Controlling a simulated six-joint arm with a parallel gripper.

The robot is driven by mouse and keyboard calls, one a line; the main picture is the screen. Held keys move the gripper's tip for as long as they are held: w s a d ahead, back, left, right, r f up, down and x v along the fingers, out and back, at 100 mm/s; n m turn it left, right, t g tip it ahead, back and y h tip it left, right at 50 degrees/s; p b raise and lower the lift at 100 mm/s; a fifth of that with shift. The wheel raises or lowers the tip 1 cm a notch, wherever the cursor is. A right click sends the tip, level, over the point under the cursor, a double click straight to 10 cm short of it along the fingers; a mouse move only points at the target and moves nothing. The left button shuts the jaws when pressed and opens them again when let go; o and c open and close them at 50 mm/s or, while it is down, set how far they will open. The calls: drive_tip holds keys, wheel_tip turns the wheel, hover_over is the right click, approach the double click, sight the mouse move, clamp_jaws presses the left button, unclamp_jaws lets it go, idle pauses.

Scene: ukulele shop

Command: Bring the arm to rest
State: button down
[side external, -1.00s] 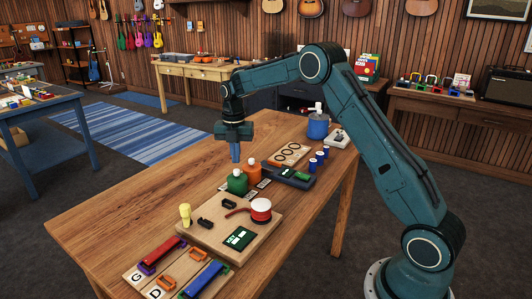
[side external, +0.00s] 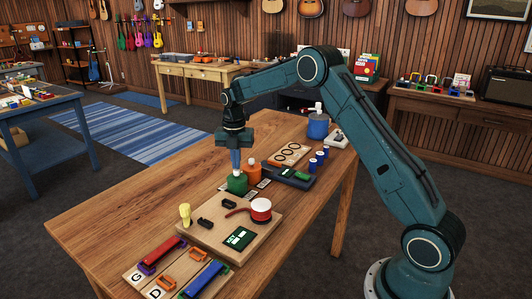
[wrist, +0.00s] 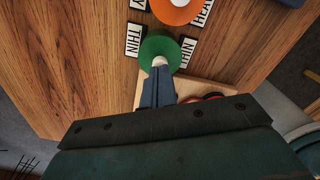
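A wooden board (side external: 212,240) with a red-and-white round piece (side external: 261,207) lies in front. A dark tray (side external: 293,178), blue cylinders (side external: 320,157) and a blue pot (side external: 318,127) are behind. The table's left side is clear.

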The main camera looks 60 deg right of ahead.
drive_tip(key=shift+f, duration=0.3)
drive_tip(key=shift+r, duration=0.15)
idle(0.3)
drive_tip(key=shift+r, duration=3.4)
drive_tip(key=shift+r, duration=0.1)
